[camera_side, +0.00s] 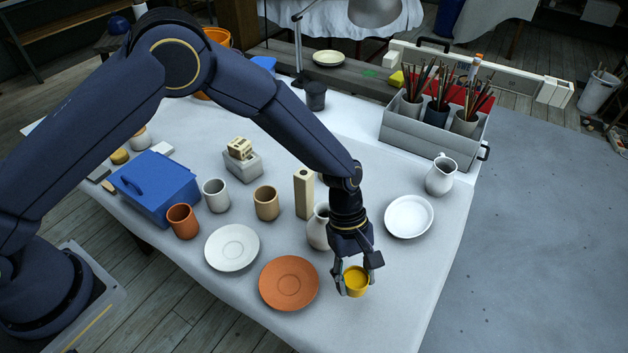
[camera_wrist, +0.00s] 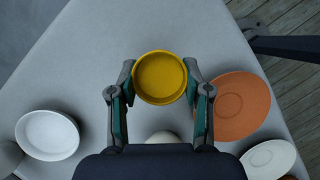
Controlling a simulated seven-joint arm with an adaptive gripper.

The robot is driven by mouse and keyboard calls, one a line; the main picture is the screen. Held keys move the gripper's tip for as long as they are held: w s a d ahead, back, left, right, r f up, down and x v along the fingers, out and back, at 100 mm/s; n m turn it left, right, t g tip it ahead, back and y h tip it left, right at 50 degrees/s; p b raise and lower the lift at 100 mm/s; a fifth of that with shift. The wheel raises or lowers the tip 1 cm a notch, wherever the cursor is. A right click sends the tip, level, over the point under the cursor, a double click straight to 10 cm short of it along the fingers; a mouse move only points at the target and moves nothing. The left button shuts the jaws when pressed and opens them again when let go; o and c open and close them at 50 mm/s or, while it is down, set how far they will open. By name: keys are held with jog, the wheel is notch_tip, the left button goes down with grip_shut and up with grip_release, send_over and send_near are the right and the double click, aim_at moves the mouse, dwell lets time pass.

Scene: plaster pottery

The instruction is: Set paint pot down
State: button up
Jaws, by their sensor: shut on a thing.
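The paint pot (camera_side: 356,282) is a small yellow cup, upright, at the near right part of the white-covered table. My gripper (camera_side: 355,278) points down and is shut on the pot, one finger on each side. In the wrist view the round yellow pot (camera_wrist: 160,77) sits between the two fingertips of my gripper (camera_wrist: 160,82), its opening facing the camera. I cannot tell whether its base touches the cloth.
A terracotta plate (camera_side: 289,283) lies just left of the pot, and a white jug (camera_side: 317,230) stands close behind my gripper. A white bowl (camera_side: 409,216) is to the right. The cloth (camera_side: 400,300) is clear right of the pot, towards the table edge.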

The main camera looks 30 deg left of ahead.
aim_at(362, 270)
jog(key=shift+w+d+f, duration=0.35)
jog(key=shift+w+f, duration=0.05)
jog(key=shift+f, duration=0.2)
jog(key=shift+w+d+f, duration=0.3)
jog(key=shift+w+f, duration=0.1)
jog(key=shift+f, duration=0.2)
jog(key=shift+w+f, duration=0.15)
jog(key=shift+f, duration=1.45)
jog(key=shift+f, duration=0.1)
jog(key=o, duration=1.2)
